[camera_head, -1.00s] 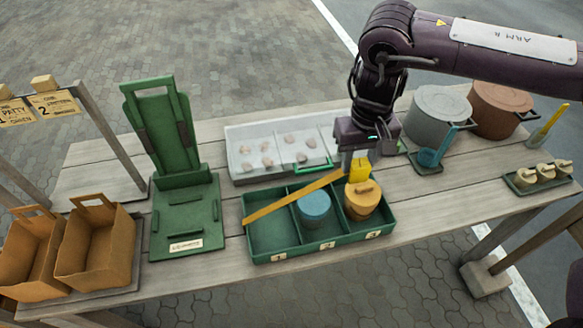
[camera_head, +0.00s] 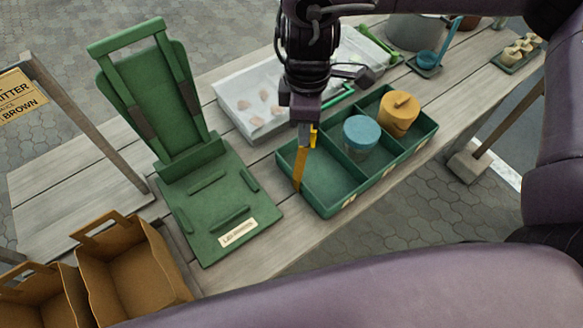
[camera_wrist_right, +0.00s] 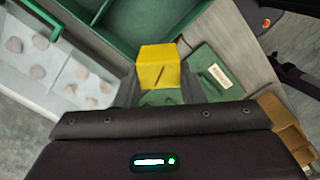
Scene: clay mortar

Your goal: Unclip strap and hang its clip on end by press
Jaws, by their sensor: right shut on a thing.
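My right gripper (camera_head: 307,128) is shut on the yellow clip (camera_head: 313,138) above the left end of the green tray (camera_head: 330,214). The clip also shows between the fingers in the right wrist view (camera_wrist_right: 158,66). The orange-yellow strap (camera_head: 298,172) hangs below the gripper, along the tray's left end wall. Whether the clip touches the wall I cannot tell. The green press-like stand (camera_head: 160,110) is left of the tray. My left gripper is out of view.
A pale tray with several clay pieces (camera_head: 245,105) lies behind the green tray. Brown paper bags (camera_head: 130,265) stand at the front left. A wooden sign post (camera_head: 90,130) stands at left.

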